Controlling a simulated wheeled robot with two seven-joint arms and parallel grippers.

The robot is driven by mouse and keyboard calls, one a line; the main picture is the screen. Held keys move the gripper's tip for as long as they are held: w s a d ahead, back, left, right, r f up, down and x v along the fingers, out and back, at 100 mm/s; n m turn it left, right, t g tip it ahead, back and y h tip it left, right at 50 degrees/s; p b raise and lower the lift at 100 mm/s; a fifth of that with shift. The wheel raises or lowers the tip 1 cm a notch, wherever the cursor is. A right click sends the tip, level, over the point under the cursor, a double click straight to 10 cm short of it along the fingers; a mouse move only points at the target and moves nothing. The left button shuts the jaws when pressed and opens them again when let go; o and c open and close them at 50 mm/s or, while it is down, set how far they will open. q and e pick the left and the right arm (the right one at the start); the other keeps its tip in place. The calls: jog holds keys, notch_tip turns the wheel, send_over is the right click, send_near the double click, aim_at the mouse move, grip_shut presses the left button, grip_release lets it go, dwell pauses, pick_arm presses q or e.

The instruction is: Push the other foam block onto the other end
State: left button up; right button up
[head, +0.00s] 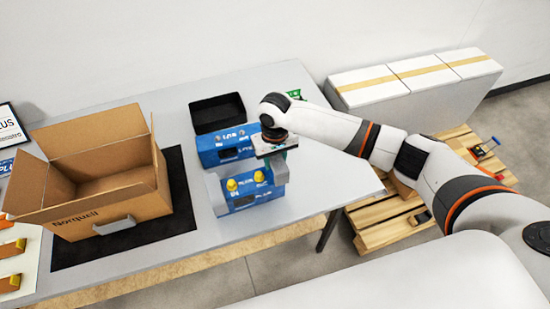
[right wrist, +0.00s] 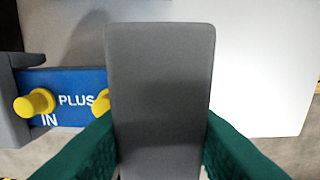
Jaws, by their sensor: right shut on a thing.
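The blue analyser (head: 243,200) with yellow knobs (head: 232,185) stands near the table's front edge. It also shows in the right wrist view (right wrist: 75,85), partly hidden by the held block. One grey foam block (head: 214,195) sits on its left end; its edge shows in the right wrist view (right wrist: 15,105). My right gripper (head: 276,150) is shut on the other grey foam block (right wrist: 160,95), between its green fingers. That block (head: 280,173) is at the analyser's right end; I cannot tell how far it is seated. My left gripper is not in view.
An open cardboard box (head: 105,190) stands on a black mat (head: 180,205) at the left. Another blue unit (head: 210,155) and a black bin (head: 217,112) stand behind the analyser. The table (head: 315,210) is clear to the right.

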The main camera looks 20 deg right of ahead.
jog(key=shift+s+f+b, duration=0.1)
jog(key=shift+f+b, duration=0.3)
jog(key=shift+f, duration=1.2)
dwell(1.8)
jog(key=o, duration=1)
jog(key=shift+s, duration=0.1)
jog(key=shift+o, duration=0.2)
jog(key=shift+r+p, duration=0.8)
jog(key=shift+p, duration=0.2)
notch_tip(320, 180, up, 6)
jog(key=p, duration=0.6)
jog(key=shift+f, duration=0.2)
